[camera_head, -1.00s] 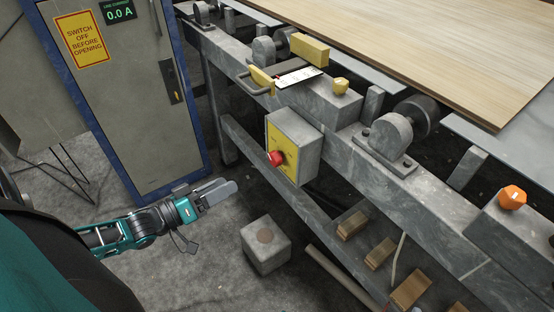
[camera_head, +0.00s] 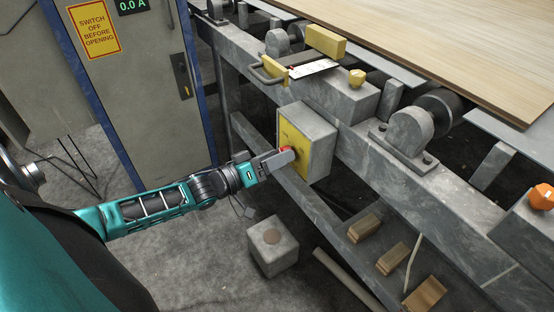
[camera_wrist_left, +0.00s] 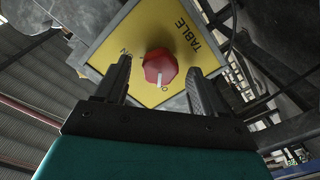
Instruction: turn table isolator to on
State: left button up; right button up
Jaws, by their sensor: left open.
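The table isolator is a grey box (camera_head: 318,142) with a yellow face plate (camera_head: 295,147) on the side of the table frame. Its red rotary knob (camera_wrist_left: 160,67) has a white pointer line directed toward the lower edge of the picture in the left wrist view. The plate there reads "TABLE", with an "ON" mark left of the knob and a partly hidden letter below right. My left gripper (camera_head: 286,158) is at the plate, its fingers in front of the knob in the head view. In the wrist view the open fingers (camera_wrist_left: 155,82) stand either side of the knob, apart from it. My right gripper is not seen.
A grey cabinet (camera_head: 138,110) with a warning sign stands at the left. A grey block (camera_head: 273,247) lies on the floor below. The roller table frame (camera_head: 352,160) runs along the right, with a yellow knob (camera_head: 357,77) and an orange knob (camera_head: 540,197) above. Wood offcuts (camera_head: 392,258) lie low down.

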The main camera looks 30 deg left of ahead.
pick_arm(q)
jog(key=shift+w, duration=0.2)
jog(key=c, duration=1.1)
